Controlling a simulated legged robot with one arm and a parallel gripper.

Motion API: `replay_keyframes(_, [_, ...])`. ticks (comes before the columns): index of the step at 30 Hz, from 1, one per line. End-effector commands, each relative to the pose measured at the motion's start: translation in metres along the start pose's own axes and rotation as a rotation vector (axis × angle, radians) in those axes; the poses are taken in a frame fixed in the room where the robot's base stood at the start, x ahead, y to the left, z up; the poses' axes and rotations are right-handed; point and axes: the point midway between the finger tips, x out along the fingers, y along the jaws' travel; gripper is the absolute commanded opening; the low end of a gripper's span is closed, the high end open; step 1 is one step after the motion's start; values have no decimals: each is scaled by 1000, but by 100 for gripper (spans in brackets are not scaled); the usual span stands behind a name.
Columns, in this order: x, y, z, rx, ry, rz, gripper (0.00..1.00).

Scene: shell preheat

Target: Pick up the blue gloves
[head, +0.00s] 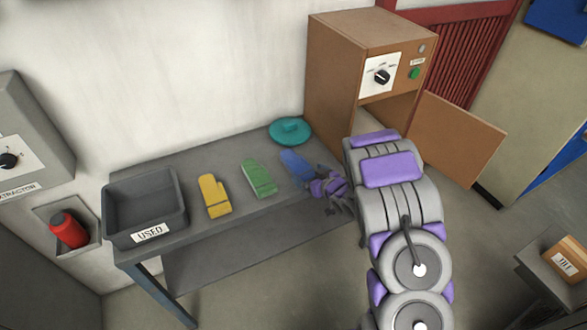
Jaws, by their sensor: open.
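The blue gloves (295,165) lie on the grey table, to the right of the green gloves (259,178) and the yellow gloves (214,195). My gripper (322,190) is at the table's right end, beside the lower right part of the blue gloves. It is open, with purple and grey parts showing. My gripper and arm partly cover the lower end of the blue gloves. I cannot tell whether the fingers touch them.
A grey bin marked USED (146,238) stands at the table's left end. A teal round lid (290,131) lies at the back. A brown oven cabinet (335,75) stands behind, its door (455,140) open to the right. A red cylinder (68,229) sits in a wall recess.

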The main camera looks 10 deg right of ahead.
Motion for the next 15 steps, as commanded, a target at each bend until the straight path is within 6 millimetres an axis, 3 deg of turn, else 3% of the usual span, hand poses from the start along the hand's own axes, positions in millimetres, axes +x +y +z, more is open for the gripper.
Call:
replay_keyframes(7, [12, 1, 1, 2, 0, 1, 100])
replay_keyframes(15, [51, -12, -1, -7, -4, 3, 100])
